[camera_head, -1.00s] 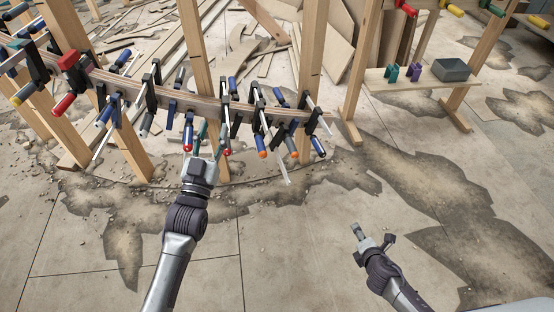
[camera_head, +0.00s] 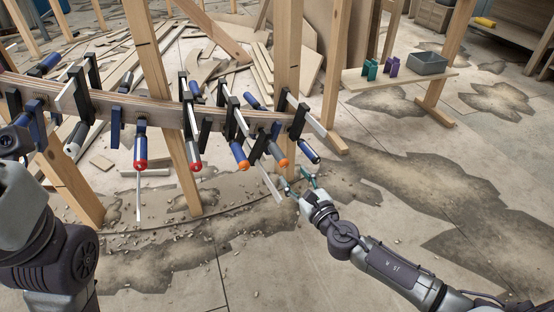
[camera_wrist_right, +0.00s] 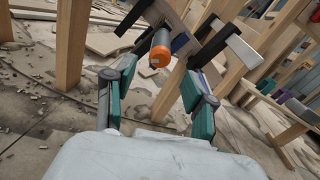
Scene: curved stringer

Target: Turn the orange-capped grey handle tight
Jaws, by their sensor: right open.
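The orange-capped grey handle (camera_head: 276,150) hangs from a clamp on the curved wooden stringer (camera_head: 155,112). Its orange cap points down toward my right gripper (camera_head: 295,178), which is open just below it. In the right wrist view the orange-capped handle (camera_wrist_right: 160,50) shows beyond and between the fingertips of my right gripper (camera_wrist_right: 156,78). I see no contact there. A blue handle with an orange cap (camera_head: 239,154) hangs just left of it. My left arm is at the left edge; its gripper (camera_head: 14,142) is only partly seen, and its fingers are not clear.
Several other clamps crowd the stringer, including red-capped ones (camera_head: 140,150). Wooden posts (camera_head: 287,70) stand close behind. A shelf (camera_head: 400,78) with teal and purple clips and a grey bin (camera_head: 427,63) is at the right. The floor in front is open, with rubble patches.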

